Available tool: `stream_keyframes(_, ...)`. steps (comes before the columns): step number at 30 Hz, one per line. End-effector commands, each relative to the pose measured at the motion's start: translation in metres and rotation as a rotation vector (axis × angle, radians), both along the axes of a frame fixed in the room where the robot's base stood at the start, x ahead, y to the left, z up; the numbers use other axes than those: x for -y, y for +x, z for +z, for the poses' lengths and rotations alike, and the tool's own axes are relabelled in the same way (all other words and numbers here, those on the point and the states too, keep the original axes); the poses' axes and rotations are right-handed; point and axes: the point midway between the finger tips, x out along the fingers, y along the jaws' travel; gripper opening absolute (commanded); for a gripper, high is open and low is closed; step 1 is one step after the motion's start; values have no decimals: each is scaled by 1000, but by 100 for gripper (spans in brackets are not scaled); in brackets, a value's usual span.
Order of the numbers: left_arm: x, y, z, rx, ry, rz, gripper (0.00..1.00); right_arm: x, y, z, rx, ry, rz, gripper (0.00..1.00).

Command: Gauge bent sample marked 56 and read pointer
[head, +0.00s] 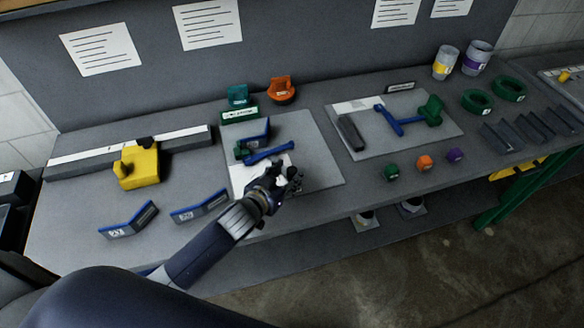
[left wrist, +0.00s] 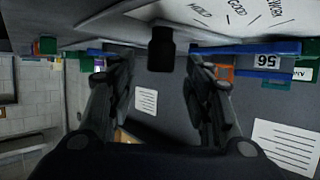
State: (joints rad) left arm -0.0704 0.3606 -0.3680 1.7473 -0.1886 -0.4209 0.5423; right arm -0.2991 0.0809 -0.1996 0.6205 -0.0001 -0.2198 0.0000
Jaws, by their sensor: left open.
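A blue bent sample (head: 258,132) stands on the left grey mat (head: 318,165). In the left wrist view a blue piece shows the label 56 (left wrist: 268,61), upside down. Next to the sample in the head view is a green gauge part (head: 242,153) with a blue pointer arm (head: 270,152). A white dial card (left wrist: 235,14) with words such as HOLD and GOOD shows at the top of the wrist view; my gripper partly covers it in the head view. My left gripper (head: 288,180) is open over this mat, nothing clearly held. The pointer's reading cannot be told. My right gripper is out of view.
Two bent samples (head: 128,220) (head: 200,207) lie at the front left, near a yellow block (head: 138,166). A second mat (head: 440,132) holds a blue and green tool (head: 388,119). Small coloured blocks (head: 424,163) stand near the front edge. Cups (head: 445,62) stand at the back right.

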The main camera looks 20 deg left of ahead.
Motion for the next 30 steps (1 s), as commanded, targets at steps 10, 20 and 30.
stream_keyframes(10,6,29,-12,-1,0,0,46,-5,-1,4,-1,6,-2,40)
stream_keyframes(20,6,32,-13,0,1,0,46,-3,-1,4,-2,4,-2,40)
stream_keyframes(30,6,31,-13,-1,0,0,0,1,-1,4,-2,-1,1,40)
